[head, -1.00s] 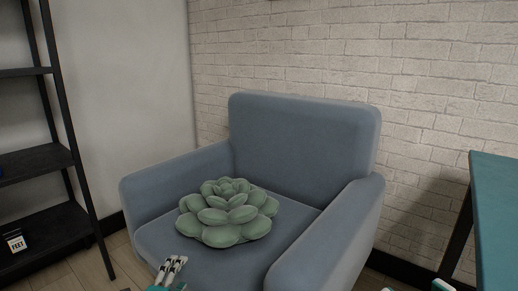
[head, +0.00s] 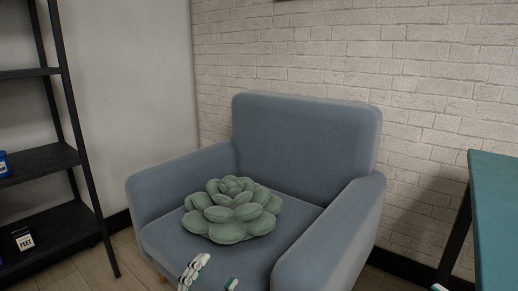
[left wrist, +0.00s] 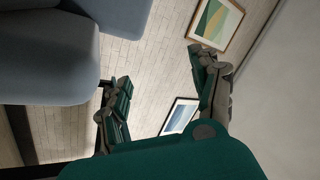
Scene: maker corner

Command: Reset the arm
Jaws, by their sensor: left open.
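My left gripper (head: 212,279) shows at the bottom edge of the head view, in front of the blue armchair (head: 305,135). Its two fingers stand apart with nothing between them. In the left wrist view the open fingers of the left gripper (left wrist: 160,92) point toward the brick wall, and the armchair (left wrist: 50,60) is at the upper left. At the bottom right edge of the head view only a small tip of my right gripper (head: 439,288) shows, too little to tell its state.
A green succulent-shaped cushion (head: 232,210) lies on the armchair's seat. A black shelf (head: 50,160) with a blue container (head: 3,164) and a small box (head: 23,240) stands at the left. A teal-topped table (head: 497,210) is at the right. Framed pictures (left wrist: 216,24) hang on the wall.

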